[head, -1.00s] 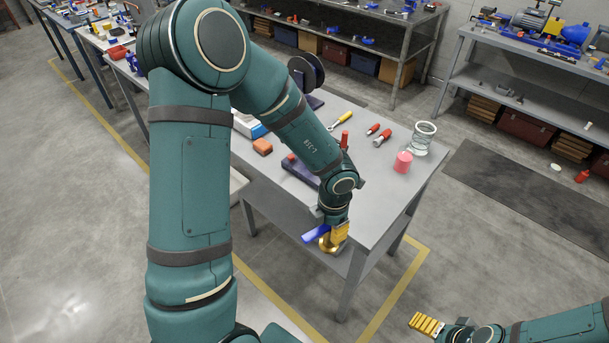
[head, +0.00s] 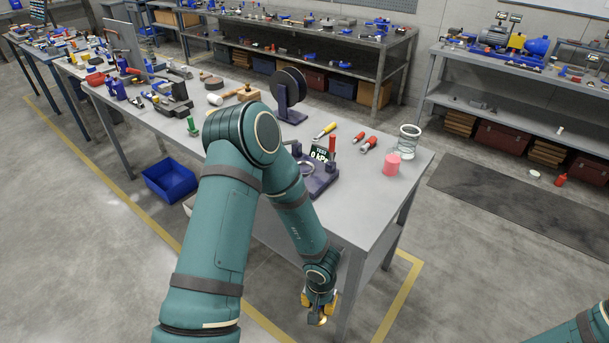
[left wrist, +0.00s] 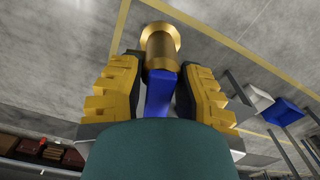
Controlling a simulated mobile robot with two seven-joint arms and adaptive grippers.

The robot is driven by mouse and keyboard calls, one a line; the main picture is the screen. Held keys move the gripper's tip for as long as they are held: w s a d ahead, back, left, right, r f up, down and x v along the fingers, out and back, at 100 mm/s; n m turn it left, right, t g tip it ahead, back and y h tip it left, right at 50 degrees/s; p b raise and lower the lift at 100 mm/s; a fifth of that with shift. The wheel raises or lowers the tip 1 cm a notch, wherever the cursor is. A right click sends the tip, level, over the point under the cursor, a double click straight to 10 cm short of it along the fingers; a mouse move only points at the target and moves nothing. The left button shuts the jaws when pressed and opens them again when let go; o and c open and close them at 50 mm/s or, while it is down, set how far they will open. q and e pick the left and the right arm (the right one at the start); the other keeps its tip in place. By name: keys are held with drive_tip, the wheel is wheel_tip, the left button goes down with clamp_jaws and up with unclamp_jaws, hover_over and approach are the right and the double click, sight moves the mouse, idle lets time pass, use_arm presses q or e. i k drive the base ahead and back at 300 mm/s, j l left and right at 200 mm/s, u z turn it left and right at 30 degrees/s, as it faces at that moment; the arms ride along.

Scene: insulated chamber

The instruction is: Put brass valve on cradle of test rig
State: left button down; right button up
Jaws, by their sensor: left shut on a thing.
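The brass valve (left wrist: 160,46) has a flanged round brass body and a blue handle. In the left wrist view my left gripper (left wrist: 158,92) is shut on the blue handle, and the brass end sticks out beyond the yellow fingers. In the head view the left gripper (head: 319,300) holds the valve (head: 317,319) low, in front of the table's near edge, partly hidden by my arm. The test rig (head: 320,183) stands on the table with a dark base, a pressure display, a red handle and a ring-shaped cradle (head: 308,168). My left arm covers part of it. My right gripper is out of view.
On the grey table (head: 375,205) near the rig lie a yellow-handled screwdriver (head: 326,130), red-handled tools, a pink cylinder (head: 392,164) and a glass jar (head: 409,139). A black reel (head: 289,92) stands behind. A blue bin (head: 169,179) is on the floor at left.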

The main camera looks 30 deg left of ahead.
sight(304, 169)
drive_tip(key=j+z, duration=0.2)
drive_tip(key=z, duration=0.65)
drive_tip(key=j+z, duration=0.3)
drive_tip(key=k+j+z, duration=0.15)
drive_tip(key=j+z, duration=0.2)
drive_tip(key=k+j+z, duration=0.15)
drive_tip(key=j, duration=0.25)
drive_tip(key=k+j+z, duration=0.15)
drive_tip(key=k+j, duration=0.25)
drive_tip(key=j, duration=0.15)
drive_tip(key=k+j, duration=0.2)
drive_tip(key=j, duration=0.2)
drive_tip(key=k+j+z, duration=0.1)
drive_tip(key=k+j, duration=0.35)
drive_tip(key=j, duration=0.3)
